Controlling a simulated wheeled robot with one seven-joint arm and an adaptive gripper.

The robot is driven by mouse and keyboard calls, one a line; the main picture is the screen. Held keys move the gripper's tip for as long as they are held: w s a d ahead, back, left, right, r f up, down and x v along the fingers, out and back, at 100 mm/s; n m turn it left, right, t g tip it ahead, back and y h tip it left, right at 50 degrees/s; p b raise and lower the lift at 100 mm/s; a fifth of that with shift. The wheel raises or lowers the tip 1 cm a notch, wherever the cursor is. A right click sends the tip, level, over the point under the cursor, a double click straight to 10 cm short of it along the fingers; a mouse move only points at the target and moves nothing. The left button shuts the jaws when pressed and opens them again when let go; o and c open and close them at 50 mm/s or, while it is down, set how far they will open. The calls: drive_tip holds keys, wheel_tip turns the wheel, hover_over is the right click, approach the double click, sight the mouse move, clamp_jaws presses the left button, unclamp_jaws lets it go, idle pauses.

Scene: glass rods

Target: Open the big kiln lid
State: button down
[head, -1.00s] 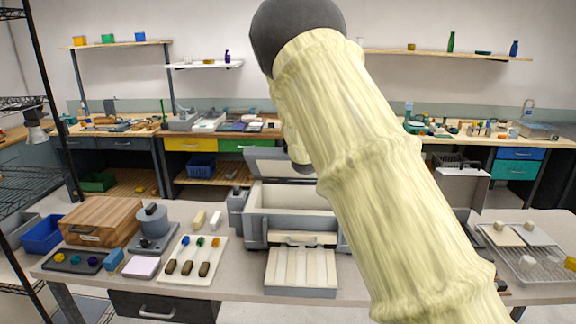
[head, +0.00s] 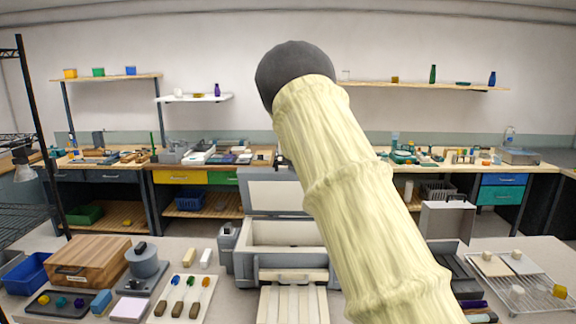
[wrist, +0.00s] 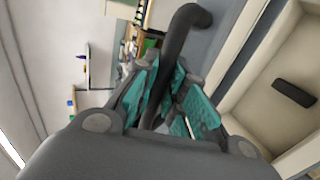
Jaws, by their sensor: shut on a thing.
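The big kiln (head: 240,262) is a grey box with a pale interior on the table, in the middle of the head view. Its lid (head: 272,198) stands raised at the back, pale inner face towards me. The chamber is open to view. In the wrist view, my gripper (wrist: 166,98) has its teal-padded fingers shut on the dark curved lid handle (wrist: 186,22). The pale kiln chamber (wrist: 265,90) lies to the right there, with a small dark bar (wrist: 293,92) in it. In the head view my arm hides the gripper, the handle and the kiln's right side.
In front of the kiln is a pale slatted tray (head: 293,305). Left of it are a white board with tools (head: 184,296), a grey round device (head: 145,264) and a wooden box (head: 88,262). A wire rack (head: 528,290) and an upright grey panel (head: 447,221) stand right.

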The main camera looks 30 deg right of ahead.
idle(0.5)
drive_tip(key=c, duration=1.5)
unclamp_jaws()
drive_tip(key=shift+w, duration=0.1)
drive_tip(key=shift+o, duration=0.2)
drive_tip(key=shift+d, duration=0.1)
drive_tip(key=v, duration=1.2)
